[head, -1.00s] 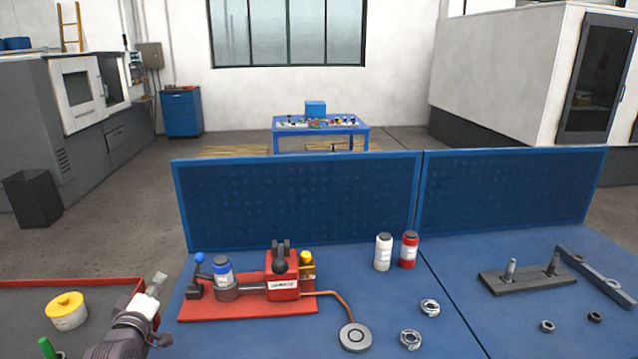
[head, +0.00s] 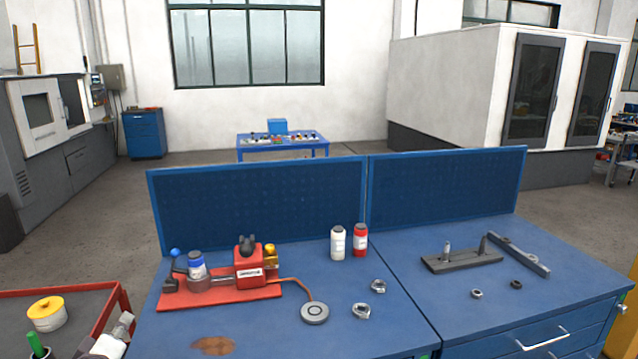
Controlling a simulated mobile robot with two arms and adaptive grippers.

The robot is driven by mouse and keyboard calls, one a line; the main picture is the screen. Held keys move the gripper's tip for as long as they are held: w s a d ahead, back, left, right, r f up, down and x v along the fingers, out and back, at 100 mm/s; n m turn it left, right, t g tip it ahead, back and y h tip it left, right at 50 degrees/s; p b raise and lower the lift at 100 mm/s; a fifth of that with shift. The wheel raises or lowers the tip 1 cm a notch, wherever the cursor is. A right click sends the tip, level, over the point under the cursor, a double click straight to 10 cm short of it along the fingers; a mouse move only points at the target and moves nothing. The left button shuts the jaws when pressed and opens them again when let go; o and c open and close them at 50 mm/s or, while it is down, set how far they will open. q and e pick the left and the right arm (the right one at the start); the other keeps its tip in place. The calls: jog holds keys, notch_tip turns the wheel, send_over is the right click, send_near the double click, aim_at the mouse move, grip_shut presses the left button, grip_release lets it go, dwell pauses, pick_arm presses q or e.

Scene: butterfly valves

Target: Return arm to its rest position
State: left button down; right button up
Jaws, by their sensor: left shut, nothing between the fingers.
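My left gripper (head: 126,322) shows at the lower left of the head view, shut and empty, above the red-edged cart beside the workbench. It touches nothing that I can see. My right gripper is not in view.
A white bottle (head: 338,244) and a red bottle (head: 360,240) stand before the blue back panel (head: 260,205). A dark plate with pins (head: 462,260) and a grey bar (head: 518,256) lie on the right. The bench front is mostly clear.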

pick_arm(q)
jog(key=s+d+f+m+g+h, duration=0.3)
jog(key=s+d+f+m+g, duration=0.5)
jog(key=s+d+f, duration=0.65)
jog(key=s+d+f+m+g, duration=0.1)
jog(key=s+d+m+g, duration=0.2)
jog(key=s, duration=0.7)
jog(key=s+d+f+m+g, duration=0.2)
jog(key=s+d+m, duration=0.1)
jog(key=s, duration=0.7)
notch_tip(320, 180, down, 24)
jog(key=g, duration=0.2)
jog(key=s+a+f, duration=0.3)
jog(key=s+f, duration=1.4)
jog(key=shift+s+f+m+g, duration=0.25)
jog(key=shift+s+m+g, duration=0.05)
jog(key=shift+s+g, duration=0.1)
